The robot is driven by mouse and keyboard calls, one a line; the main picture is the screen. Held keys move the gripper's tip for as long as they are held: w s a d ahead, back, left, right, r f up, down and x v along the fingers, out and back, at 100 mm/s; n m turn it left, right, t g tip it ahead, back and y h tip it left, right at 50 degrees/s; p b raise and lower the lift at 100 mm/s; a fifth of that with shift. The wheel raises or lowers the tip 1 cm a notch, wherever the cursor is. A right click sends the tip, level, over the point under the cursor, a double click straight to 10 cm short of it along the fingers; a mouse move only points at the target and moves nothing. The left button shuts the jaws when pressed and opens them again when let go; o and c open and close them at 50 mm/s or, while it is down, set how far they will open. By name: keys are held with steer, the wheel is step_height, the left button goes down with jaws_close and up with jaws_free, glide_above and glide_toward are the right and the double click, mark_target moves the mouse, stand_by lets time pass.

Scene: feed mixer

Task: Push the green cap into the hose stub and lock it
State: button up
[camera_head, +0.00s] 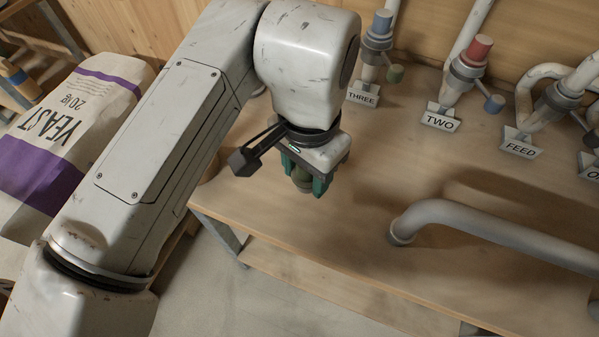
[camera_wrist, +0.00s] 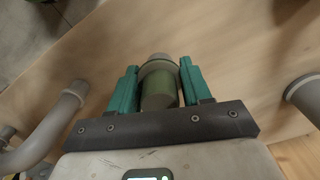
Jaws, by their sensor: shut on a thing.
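My gripper (camera_head: 304,182) is near the middle of the head view, above the table near its left edge. Its two teal fingers are shut on the green cap (camera_head: 302,174), which is mostly hidden by the fingers there. In the wrist view the green cap (camera_wrist: 158,88) sits between the fingers of my gripper (camera_wrist: 158,68), with a wider grey-green collar and a narrower grey end pointing away. The cap is clear of the pipe fittings. I cannot tell for sure which pipe end is the hose stub; the FEED fitting (camera_head: 563,96) shows no coloured cap.
Fittings marked THREE (camera_head: 378,40) and TWO (camera_head: 470,66) stand along the back, with blue and red tops. A thick grey pipe (camera_head: 490,232) arches over the table (camera_head: 350,225) at right. The table's middle is clear. A yeast sack (camera_head: 60,140) lies at left.

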mark_target(299, 176)
steer(key=shift+w+a+f, duration=0.4)
steer(key=shift+w+f, duration=0.1)
steer(key=shift+f, duration=0.3)
steer(key=shift+w+a+f, duration=0.1)
steer(key=shift+f, duration=0.35)
steer(key=shift+w+a+f, duration=0.1)
steer(key=shift+f, duration=0.35)
steer(key=shift+f+p, duration=0.3)
steer(key=shift+p, duration=0.15)
steer(key=shift+f, duration=0.5)
steer(key=o, duration=1.2)
steer(key=shift+f+b, duration=0.2)
steer(key=shift+b, duration=0.25)
steer(key=r, duration=1.1)
steer(key=shift+w+d, duration=0.2)
steer(key=shift+d, duration=0.2)
steer(key=shift+s+f, duration=0.1)
